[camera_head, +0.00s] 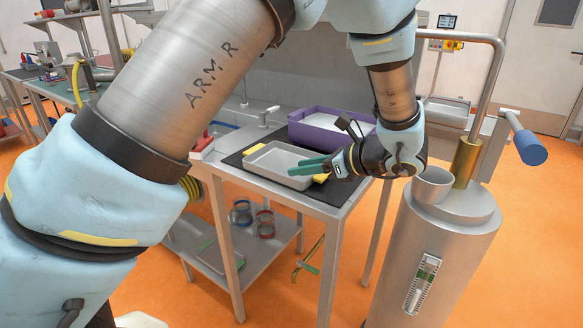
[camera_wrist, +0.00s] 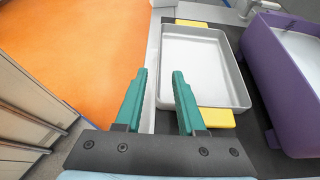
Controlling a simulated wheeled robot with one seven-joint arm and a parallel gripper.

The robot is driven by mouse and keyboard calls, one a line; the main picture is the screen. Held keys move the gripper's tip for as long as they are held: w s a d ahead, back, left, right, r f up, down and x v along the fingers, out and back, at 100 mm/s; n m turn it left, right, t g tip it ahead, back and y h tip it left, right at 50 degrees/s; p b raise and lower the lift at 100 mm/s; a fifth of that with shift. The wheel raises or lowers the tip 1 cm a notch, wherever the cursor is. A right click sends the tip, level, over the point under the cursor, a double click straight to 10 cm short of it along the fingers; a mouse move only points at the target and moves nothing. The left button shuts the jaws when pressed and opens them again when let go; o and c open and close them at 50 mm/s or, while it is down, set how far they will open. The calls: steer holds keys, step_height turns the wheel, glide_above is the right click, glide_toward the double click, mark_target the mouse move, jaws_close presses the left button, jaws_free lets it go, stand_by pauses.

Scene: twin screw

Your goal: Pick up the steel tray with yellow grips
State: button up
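The steel tray (camera_head: 275,161) is shallow and rectangular, and lies empty on a black mat on the table. It also shows in the wrist view (camera_wrist: 204,68), with one yellow grip (camera_wrist: 201,24) at its far end and another yellow grip (camera_wrist: 216,117) at its near end. My gripper (camera_head: 300,165) has green fingers and hangs by the tray's right end in the head view. In the wrist view my gripper (camera_wrist: 161,72) is open and empty. Its right finger overlaps the tray's left rim, and its left finger lies outside the tray. Height above the tray is hard to tell.
A purple bin (camera_head: 330,127) stands close behind the tray, to its right in the wrist view. A steel cylinder (camera_head: 440,245) with a cup (camera_head: 433,186) and pipe stands right of the table. The table's front edge is near the tray; orange floor lies beyond.

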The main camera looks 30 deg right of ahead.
mark_target(274, 170)
steer(key=x, duration=0.3)
steer(key=shift+w+a+f+p, duration=0.1)
steer(key=shift+w+a+p, duration=0.15)
steer(key=shift+p, duration=0.15)
steer(key=p+x, duration=0.2)
steer(key=x, duration=0.2)
steer(key=shift+w+a, duration=0.15)
steer(key=shift+w+a+f, duration=0.2)
steer(key=shift+w+f, duration=0.05)
steer(key=shift+w, duration=0.2)
jaws_close()
stand_by(0.5)
